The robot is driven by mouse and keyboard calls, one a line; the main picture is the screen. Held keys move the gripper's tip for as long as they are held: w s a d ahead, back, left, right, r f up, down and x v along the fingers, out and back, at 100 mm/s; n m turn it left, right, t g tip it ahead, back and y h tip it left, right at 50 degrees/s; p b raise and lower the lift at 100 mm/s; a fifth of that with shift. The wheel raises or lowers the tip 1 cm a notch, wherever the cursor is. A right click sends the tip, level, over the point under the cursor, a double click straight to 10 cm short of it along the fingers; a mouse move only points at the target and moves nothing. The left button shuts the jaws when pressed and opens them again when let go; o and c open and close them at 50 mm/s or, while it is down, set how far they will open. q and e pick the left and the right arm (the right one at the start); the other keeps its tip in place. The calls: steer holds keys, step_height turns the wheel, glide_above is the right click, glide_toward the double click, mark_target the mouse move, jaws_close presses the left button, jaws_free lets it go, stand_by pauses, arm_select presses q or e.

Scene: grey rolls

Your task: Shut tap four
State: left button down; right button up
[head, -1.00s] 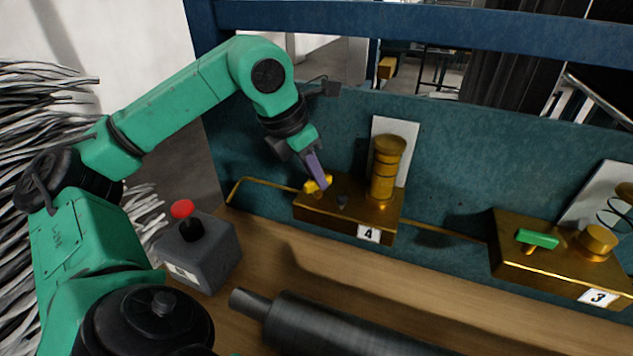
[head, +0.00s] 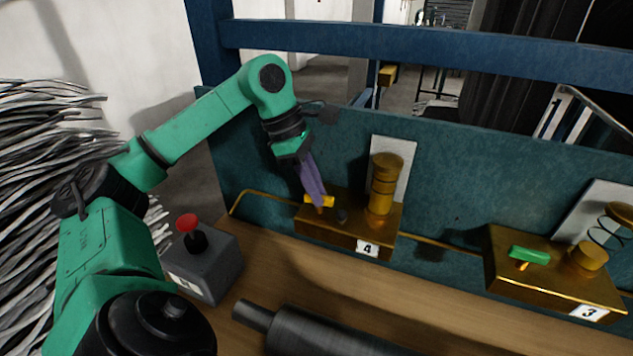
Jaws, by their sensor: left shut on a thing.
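Tap four is a brass block (head: 342,228) with a white label "4" on its front, on the wooden bench against the teal panel. A small yellow handle (head: 326,201) sits on its top left, beside a brass cylinder (head: 383,185). My left gripper (head: 318,200) reaches down from the upper left, its purple fingers shut on the yellow handle. The fingers hide the handle's left part. My right gripper is not in view.
Tap three (head: 540,273), with a green handle (head: 529,254), stands to the right. A grey box with a red button (head: 187,223) is at the left. A dark roller (head: 320,330) lies in front. A brass pipe (head: 440,243) links the blocks.

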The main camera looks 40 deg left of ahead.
arm_select(q)
steer(key=shift+r+m+p, duration=0.15)
steer(key=shift+m+p, duration=0.15)
steer(key=shift+m, duration=0.2)
steer(key=c, duration=0.9)
jaws_free()
steer(key=shift+a, duration=0.1)
steer(key=shift+o, duration=0.2)
steer(key=p+v, duration=0.6)
steer(key=v, duration=0.8)
steer(key=shift+a+r+p, duration=0.15)
steer(key=shift+a+p, duration=0.05)
steer(key=shift+p, duration=0.15)
